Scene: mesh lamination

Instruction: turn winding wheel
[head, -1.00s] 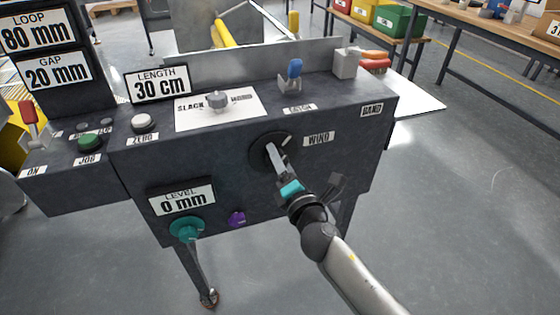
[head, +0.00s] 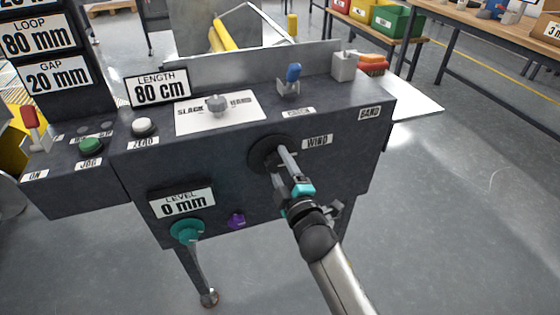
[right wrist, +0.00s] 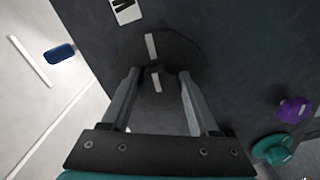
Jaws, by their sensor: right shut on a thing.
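The winding wheel (head: 259,154) is a dark round disc on the front of the machine, left of the WIND label (head: 317,141). It also shows in the right wrist view (right wrist: 185,50) with a pale mark on its face. My right gripper (head: 279,160) is at the wheel, shut on its handle (right wrist: 158,76), which is dark and mostly hidden between the fingers in the head view. My left gripper is not in view.
On the panel top are a slack/hand selector (head: 215,103), a blue-tipped lever (head: 292,74) and a white ZERO button (head: 144,126). A teal knob (head: 187,231) and a purple knob (head: 236,221) sit below left of the wheel. Open floor lies to the right.

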